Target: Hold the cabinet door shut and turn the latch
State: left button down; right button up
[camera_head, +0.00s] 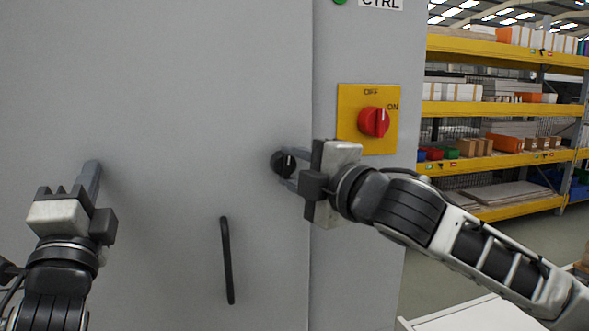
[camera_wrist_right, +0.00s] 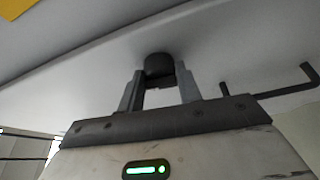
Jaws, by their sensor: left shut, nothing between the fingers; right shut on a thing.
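The grey cabinet door (camera_head: 200,60) fills the left and middle of the head view and looks flush with the frame on its right. The round black latch (camera_head: 279,163) is near the door's right edge. My right gripper (camera_head: 283,168) is shut on the latch. In the right wrist view the latch (camera_wrist_right: 158,66) sits between the fingertips of the right gripper (camera_wrist_right: 159,88). My left gripper (camera_head: 92,168) is shut and empty, its fingers against or very near the door's left part; I cannot tell whether they touch.
A black bar handle (camera_head: 227,260) stands on the door below the latch. A red rotary switch (camera_head: 373,122) on a yellow plate (camera_head: 350,135) is just above my right wrist. Shelves (camera_head: 500,108) stand behind at the right. A white surface (camera_head: 465,317) is at the lower right.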

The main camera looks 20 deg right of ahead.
jog(key=shift+d+r+n, duration=0.1)
jog(key=shift+r+n, duration=0.05)
jog(key=shift+n, duration=0.45)
jog(key=shift+g, duration=0.3)
jog(key=o, duration=1)
jog(key=v, duration=0.7)
jog(key=shift+s, duration=0.35)
